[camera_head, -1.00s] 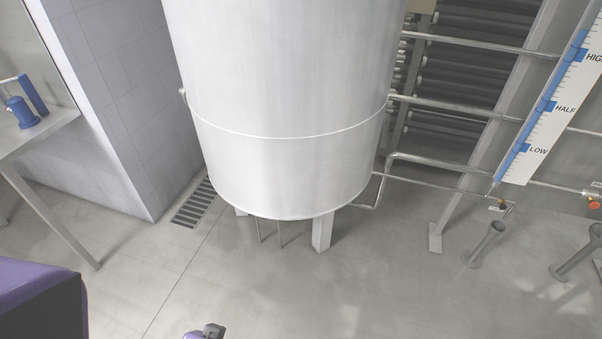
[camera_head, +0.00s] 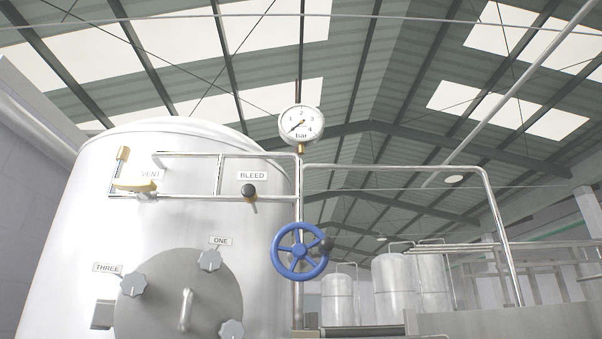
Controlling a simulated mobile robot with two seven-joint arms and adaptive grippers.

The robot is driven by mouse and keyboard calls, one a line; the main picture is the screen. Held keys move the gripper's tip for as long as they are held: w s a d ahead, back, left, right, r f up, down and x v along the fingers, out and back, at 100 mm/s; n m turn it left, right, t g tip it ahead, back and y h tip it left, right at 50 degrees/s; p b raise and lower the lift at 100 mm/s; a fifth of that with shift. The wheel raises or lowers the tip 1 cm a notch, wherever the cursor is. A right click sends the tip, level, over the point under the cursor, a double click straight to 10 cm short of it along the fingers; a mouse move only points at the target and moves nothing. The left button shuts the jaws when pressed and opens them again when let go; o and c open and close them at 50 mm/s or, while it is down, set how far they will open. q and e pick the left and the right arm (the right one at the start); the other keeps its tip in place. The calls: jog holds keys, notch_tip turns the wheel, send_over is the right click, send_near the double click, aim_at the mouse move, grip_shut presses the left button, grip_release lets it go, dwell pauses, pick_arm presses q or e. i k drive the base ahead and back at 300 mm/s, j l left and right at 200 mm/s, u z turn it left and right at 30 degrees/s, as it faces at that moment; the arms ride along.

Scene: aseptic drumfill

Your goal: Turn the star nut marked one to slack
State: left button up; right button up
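The star nut marked ONE (camera_head: 209,260) is a grey lobed knob at the upper right of a round grey hatch cover (camera_head: 165,290) on the tank (camera_head: 70,270). Its label ONE (camera_head: 221,241) is just above it. The star nut marked THREE (camera_head: 133,285) is at the cover's upper left, with its label (camera_head: 107,268) above it. Another star nut (camera_head: 231,329) shows at the lower right, cut by the picture's bottom edge. I cannot tell from here how tight the nuts are. Neither gripper is in view.
A handle (camera_head: 185,310) stands out from the cover. Above are a yellow-handled valve (camera_head: 134,186) by the VENT label, a black BLEED knob (camera_head: 249,190) and a pressure gauge (camera_head: 301,125). A blue handwheel (camera_head: 299,251) is right of the tank. Pipes (camera_head: 400,167) run to the right.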

aim_at(209, 261)
jog(key=j+z, duration=0.15)
jog(key=z, duration=0.2)
jog(key=j+z, duration=0.3)
jog(key=z, duration=0.35)
jog(key=k+j+z, duration=0.15)
jog(key=j, duration=0.2)
jog(key=k+j+z, duration=0.35)
jog(key=j, duration=0.25)
jog(key=k+j, duration=0.25)
jog(key=j, duration=0.2)
jog(key=k+j+z, duration=0.1)
jog(key=k+j, duration=0.2)
jog(key=j, duration=0.15)
jog(key=k+j, duration=0.3)
jog(key=j, duration=0.15)
